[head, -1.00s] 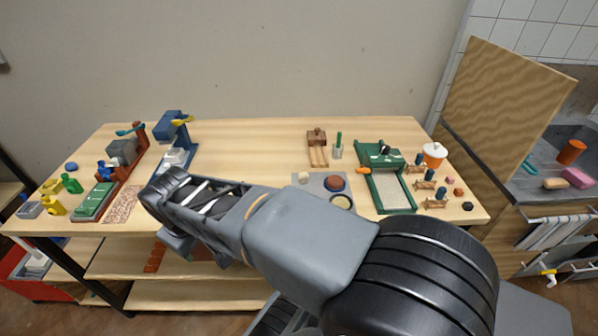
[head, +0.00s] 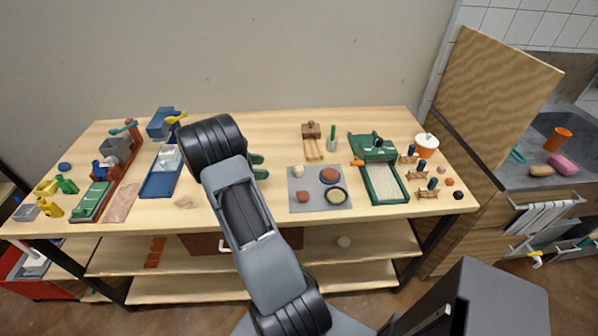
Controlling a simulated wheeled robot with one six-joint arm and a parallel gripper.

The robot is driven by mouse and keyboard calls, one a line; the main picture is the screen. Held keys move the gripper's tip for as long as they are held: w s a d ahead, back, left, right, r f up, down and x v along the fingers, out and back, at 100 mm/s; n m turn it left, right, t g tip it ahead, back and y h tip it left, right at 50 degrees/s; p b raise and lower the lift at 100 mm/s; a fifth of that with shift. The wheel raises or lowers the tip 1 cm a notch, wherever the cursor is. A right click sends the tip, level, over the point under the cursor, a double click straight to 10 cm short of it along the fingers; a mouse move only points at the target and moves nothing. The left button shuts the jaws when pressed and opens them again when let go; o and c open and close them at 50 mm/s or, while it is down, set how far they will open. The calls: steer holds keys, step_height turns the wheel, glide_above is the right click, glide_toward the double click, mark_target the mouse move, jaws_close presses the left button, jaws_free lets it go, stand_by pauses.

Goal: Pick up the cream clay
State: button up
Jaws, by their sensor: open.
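A small cream clay lump (head: 298,171) sits on the upper left part of a grey mat (head: 315,206) on the workbench. My gripper (head: 259,167) is to the left of the lump, partly hidden behind my arm. Its two greenish fingertips show apart, with nothing seen between them, and do not appear to touch the lump. A round pale piece in a dark ring (head: 336,195) also lies on the mat.
The mat also holds a reddish lump (head: 302,196) and a red-brown round piece (head: 329,175). A green roller device (head: 383,182) stands right of it, and a wooden tool (head: 313,145) behind. A blue press (head: 160,180) is at left. Bare wood lies behind my gripper.

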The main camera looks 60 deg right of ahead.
mark_target(293, 175)
steer(key=p+x, duration=0.1)
steer(key=x, duration=0.6)
steer(key=shift+p+x, duration=0.85)
steer(key=shift+x, duration=1.75)
steer(key=shift+w+d+f, duration=0.1)
steer(key=shift+w+f, duration=0.05)
steer(key=shift+c, duration=0.2)
steer(key=c, duration=1)
